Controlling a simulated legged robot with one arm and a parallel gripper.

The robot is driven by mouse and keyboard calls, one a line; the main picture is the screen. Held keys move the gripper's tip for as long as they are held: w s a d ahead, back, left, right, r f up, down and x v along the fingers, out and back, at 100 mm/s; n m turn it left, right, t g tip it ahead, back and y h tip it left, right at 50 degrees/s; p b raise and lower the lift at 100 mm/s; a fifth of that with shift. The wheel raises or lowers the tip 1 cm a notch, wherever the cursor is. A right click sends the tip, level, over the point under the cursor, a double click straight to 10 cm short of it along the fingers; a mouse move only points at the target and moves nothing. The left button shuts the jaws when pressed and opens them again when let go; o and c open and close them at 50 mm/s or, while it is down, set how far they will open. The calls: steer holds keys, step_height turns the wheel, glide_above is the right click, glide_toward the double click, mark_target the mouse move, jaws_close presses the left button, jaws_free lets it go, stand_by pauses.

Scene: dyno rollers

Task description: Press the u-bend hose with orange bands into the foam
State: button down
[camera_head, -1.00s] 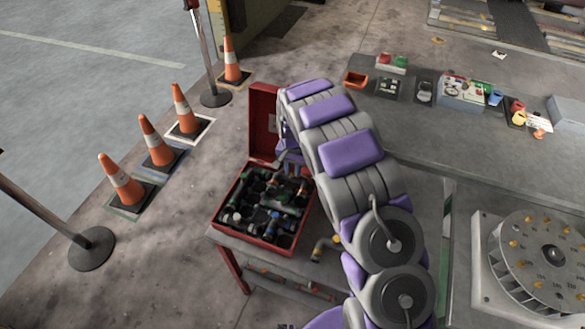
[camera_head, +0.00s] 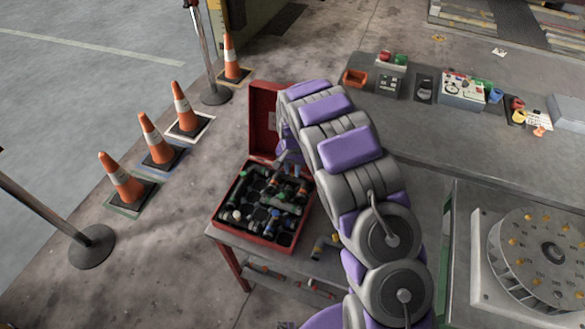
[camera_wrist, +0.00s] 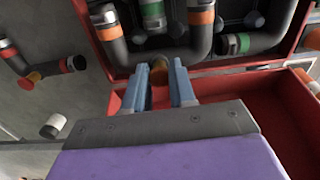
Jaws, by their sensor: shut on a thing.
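The u-bend hose with orange bands (camera_wrist: 118,47) is dark grey. In the wrist view its two legs point up the picture, with an orange band on each. It lies at the case's lid-side edge, over the black foam (camera_wrist: 178,40); I cannot tell how deep it sits. My gripper (camera_wrist: 158,75) is shut on the bottom of the bend, where a brownish-gold piece shows between the blue-grey fingers. The open red case (camera_head: 222,216) shows in the head view on a small table, with its lid (camera_head: 262,122) raised. My arm hides most of the gripper there.
Other banded hoses and fittings fill the case, including a green-banded hose (camera_wrist: 240,44). Loose hoses (camera_wrist: 40,70) lie beside the case. A grey workbench (camera_head: 450,140) with small bins stands right. Several orange cones (camera_head: 160,142) stand left on the floor.

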steer(key=shift+f, duration=0.8)
steer(key=c, duration=0.8)
jaws_free()
steer(key=shift+c, duration=0.2)
step_height(320, 180, up, 16)
steer(key=p, duration=0.2)
steer(key=s+d+r, duration=0.6)
steer(key=s+r, duration=0.1)
steer(key=r, duration=0.1)
steer(key=s+d+r+n, duration=0.1)
steer(key=s+d+r, duration=0.15)
steer(key=s, duration=0.35)
steer(key=s+d+r, duration=0.2)
steer(key=s+r, duration=0.1)
steer(key=s, duration=0.3)
steer(key=s+d+n+g, duration=0.1)
steer(key=s+n, duration=0.2)
steer(key=s, duration=2.1)
steer(key=shift+s+d+g, duration=0.35)
steer(key=shift+d+g, duration=0.05)
